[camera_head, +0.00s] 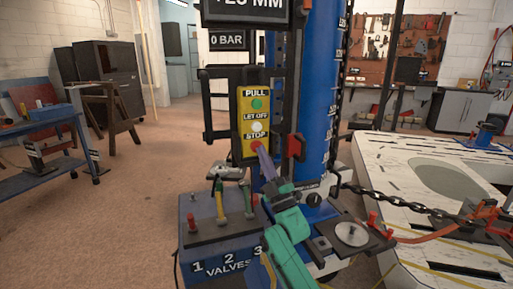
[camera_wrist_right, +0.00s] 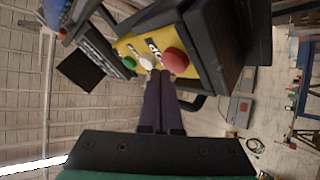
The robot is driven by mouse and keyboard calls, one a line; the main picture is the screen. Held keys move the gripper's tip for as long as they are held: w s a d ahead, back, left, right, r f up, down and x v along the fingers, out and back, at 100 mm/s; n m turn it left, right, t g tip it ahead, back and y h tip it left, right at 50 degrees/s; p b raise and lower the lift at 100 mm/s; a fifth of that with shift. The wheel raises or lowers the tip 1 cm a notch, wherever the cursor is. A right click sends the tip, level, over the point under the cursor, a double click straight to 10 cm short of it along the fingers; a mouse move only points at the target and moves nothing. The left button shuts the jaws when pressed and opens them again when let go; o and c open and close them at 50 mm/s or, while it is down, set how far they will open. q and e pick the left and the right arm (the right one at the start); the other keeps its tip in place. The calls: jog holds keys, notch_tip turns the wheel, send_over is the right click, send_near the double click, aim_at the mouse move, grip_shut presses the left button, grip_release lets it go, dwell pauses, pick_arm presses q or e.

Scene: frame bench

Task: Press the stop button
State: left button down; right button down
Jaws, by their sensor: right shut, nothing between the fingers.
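The red stop button (camera_head: 256,145) is the lowest of the buttons on a yellow panel (camera_head: 245,105) on the blue column. It also shows in the right wrist view (camera_wrist_right: 177,61). My right gripper (camera_head: 262,153) is shut and empty, its purple fingers pointing up at the stop button and covering part of it. In the right wrist view the fingertips (camera_wrist_right: 160,74) are at the red button's lower left edge, close to the white button. I cannot tell whether they touch the red button. My left gripper is not in view.
The green button (camera_head: 257,104) and white button (camera_head: 257,127) sit above the red one. A blue valve box (camera_head: 205,245) with coloured levers stands below the panel. A chain (camera_head: 400,202) and a white slotted bench (camera_head: 440,185) are at the right. Open floor lies left.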

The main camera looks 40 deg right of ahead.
dwell(0.6)
jog(key=shift+w+d, duration=0.15)
jog(key=shift+w, duration=0.25)
jog(key=shift+w+b, duration=0.15)
jog(key=shift+b, duration=0.15)
jog(key=shift+s+p, duration=0.35)
jog(key=shift+s, duration=0.25)
jog(key=s+a+p, duration=0.2)
jog(key=s, duration=0.3)
jog(key=shift+s, duration=0.35)
